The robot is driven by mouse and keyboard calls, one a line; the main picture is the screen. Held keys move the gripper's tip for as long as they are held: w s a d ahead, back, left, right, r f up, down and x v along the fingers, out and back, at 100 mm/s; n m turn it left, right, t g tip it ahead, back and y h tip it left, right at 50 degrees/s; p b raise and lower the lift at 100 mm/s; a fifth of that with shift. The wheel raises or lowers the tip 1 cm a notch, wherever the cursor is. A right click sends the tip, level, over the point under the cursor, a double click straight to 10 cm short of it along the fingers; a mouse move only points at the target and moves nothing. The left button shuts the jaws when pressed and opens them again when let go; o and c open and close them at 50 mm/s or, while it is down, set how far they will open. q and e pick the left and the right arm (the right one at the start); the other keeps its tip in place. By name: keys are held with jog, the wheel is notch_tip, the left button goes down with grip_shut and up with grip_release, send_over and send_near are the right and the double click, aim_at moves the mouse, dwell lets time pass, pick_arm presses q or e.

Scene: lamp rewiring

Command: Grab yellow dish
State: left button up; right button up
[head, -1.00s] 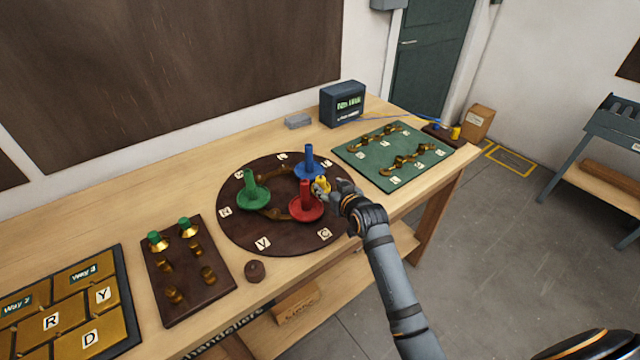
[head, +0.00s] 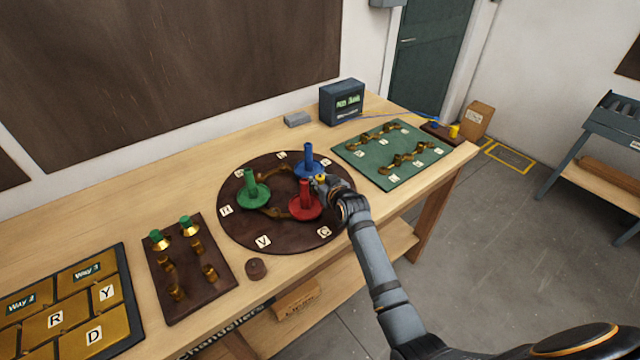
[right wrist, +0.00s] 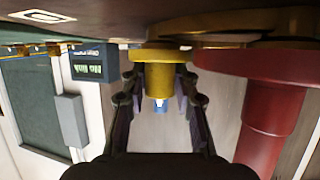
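The yellow dish (head: 321,178) is on the dark round board (head: 235,228), between the blue dish (head: 308,160) and the red dish (head: 305,205). In the head view my right gripper (head: 329,183) reaches it from the right and partly hides it. In the right wrist view, which is upside down, the yellow dish's stem (right wrist: 159,80) stands between the two fingers of my right gripper (right wrist: 161,90). The fingers are apart, with a narrow gap on each side of the stem. The red dish (right wrist: 265,115) is close beside the right-hand finger. My left gripper is out of view.
A green dish (head: 252,192) stands on the round board's left side. A green panel (head: 372,158) with brass parts lies to the right, and a dark box with a display (head: 341,104) stands behind. A brown block (head: 187,300) with brass pegs is at left.

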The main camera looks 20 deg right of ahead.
grip_shut()
jog(key=shift+r, duration=0.15)
